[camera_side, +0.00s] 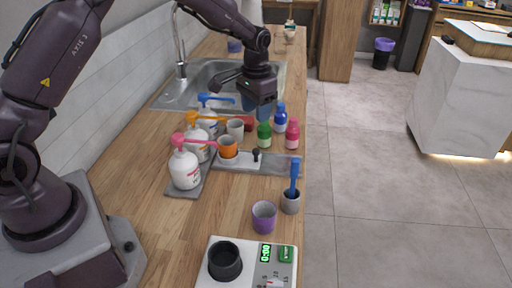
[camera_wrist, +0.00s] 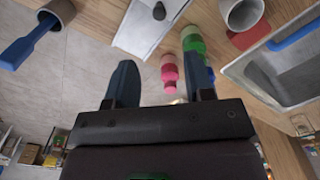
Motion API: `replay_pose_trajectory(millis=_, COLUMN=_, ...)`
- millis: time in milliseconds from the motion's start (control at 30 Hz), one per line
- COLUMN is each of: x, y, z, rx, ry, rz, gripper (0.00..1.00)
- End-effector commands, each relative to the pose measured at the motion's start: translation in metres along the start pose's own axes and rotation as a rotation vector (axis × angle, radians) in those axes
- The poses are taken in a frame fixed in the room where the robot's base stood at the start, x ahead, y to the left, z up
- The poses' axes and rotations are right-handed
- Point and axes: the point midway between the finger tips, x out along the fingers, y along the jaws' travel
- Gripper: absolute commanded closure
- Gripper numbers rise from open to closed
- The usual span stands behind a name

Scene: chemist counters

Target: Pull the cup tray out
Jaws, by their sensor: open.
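The cup tray (camera_side: 241,161) is a pale grey slab on the wooden counter, with a black knob (camera_side: 256,155) near its right end. An orange cup (camera_side: 228,148) stands at the tray's left part. A white-grey cup (camera_side: 236,128) stands just behind it. The tray also shows at the top of the wrist view (camera_wrist: 138,32), with its knob (camera_wrist: 158,11). My gripper (camera_side: 262,108) is open and empty, raised above the counter behind the tray, near the bottles. Its two dark blue fingers (camera_wrist: 160,78) are spread apart in the wrist view.
Pump bottles (camera_side: 185,168) stand left of the tray. Green (camera_side: 264,134), blue (camera_side: 280,120) and pink (camera_side: 293,133) bottles stand behind the knob. A sink (camera_side: 210,80) lies farther back. A grey cup with a blue tool (camera_side: 291,201), a purple cup (camera_side: 264,217) and a device (camera_side: 252,260) stand in front.

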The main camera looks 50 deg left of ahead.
Motion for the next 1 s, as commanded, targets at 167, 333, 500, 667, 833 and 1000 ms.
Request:
replay_pose_trajectory(millis=167, x=0.030, y=0.001, z=0.002, rx=0.000, ry=-0.006, rz=0.001, gripper=0.52)
replay_pose_trajectory(millis=333, x=0.068, y=0.001, z=0.002, rx=0.000, ry=-0.006, rz=0.001, gripper=0.52)
replay_pose_trajectory(millis=500, x=0.098, y=0.001, z=0.002, rx=0.000, ry=-0.005, rz=0.001, gripper=0.52)
replay_pose_trajectory(millis=667, x=0.116, y=0.001, z=0.001, rx=0.000, ry=-0.003, rz=0.001, gripper=0.52)
replay_pose_trajectory(millis=833, x=0.122, y=0.001, z=0.001, rx=0.000, ry=-0.002, rz=0.001, gripper=0.52)
replay_pose_trajectory(millis=1000, x=0.123, y=0.001, z=0.001, rx=0.000, ry=-0.001, rz=0.001, gripper=0.52)
